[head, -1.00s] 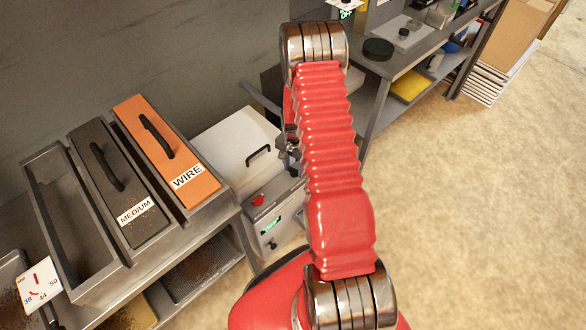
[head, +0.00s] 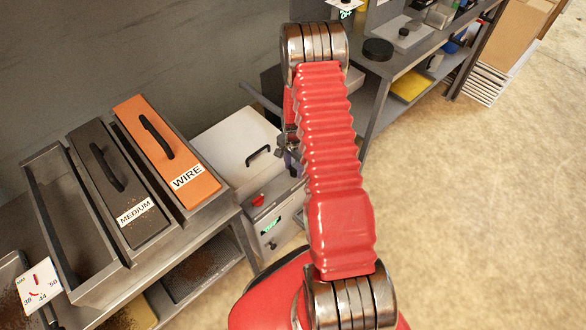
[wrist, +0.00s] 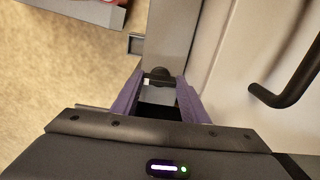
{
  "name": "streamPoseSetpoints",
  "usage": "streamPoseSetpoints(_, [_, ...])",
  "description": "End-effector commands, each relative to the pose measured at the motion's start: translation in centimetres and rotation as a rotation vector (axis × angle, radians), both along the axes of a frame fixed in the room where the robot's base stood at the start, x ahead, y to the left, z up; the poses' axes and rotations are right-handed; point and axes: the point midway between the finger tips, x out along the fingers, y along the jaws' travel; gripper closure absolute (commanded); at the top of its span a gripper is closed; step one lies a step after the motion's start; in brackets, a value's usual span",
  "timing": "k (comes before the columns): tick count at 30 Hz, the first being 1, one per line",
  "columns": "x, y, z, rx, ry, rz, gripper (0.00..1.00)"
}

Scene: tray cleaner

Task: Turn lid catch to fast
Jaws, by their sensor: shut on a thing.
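The lid catch (wrist: 158,74) is a small dark piece by the lid's edge in the wrist view. My gripper (wrist: 158,86) has its two purple fingers on either side of it and is shut on it. The fingers hide part of the catch, so its exact setting cannot be read. In the head view my gripper (head: 291,160) is at the right edge of the white lid (head: 222,137), partly behind my red arm. The lid is down on the cleaner, and its black handle (head: 258,154) also shows in the wrist view (wrist: 292,78).
The cleaner's front panel has a red knob (head: 258,200) and a green display (head: 269,227). Left of it is a rack with an orange WIRE block (head: 172,140) and a grey MEDIUM block (head: 120,180). A shelf bench (head: 405,65) stands at the right. The floor (head: 480,200) is clear.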

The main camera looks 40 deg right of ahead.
Motion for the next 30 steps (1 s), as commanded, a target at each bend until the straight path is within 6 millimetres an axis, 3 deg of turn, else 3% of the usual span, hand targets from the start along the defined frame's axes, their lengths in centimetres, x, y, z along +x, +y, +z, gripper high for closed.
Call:
streamPoseSetpoints(1, [0.28,-0.73,0.24,-0.008,-0.011,-0.015,0.82])
streamPoseSetpoints(18, [0.26,-0.59,0.25,-0.006,-0.010,-0.055,0.82])
streamPoseSetpoints(19, [0.26,-0.58,0.25,-0.007,-0.009,-0.055,0.58])
streamPoseSetpoints(26, [0.33,-0.47,0.25,-0.006,-0.010,-0.054,0.42])
streamPoseSetpoints(30, [0.43,-0.39,0.25,-0.006,-0.011,-0.053,0.41])
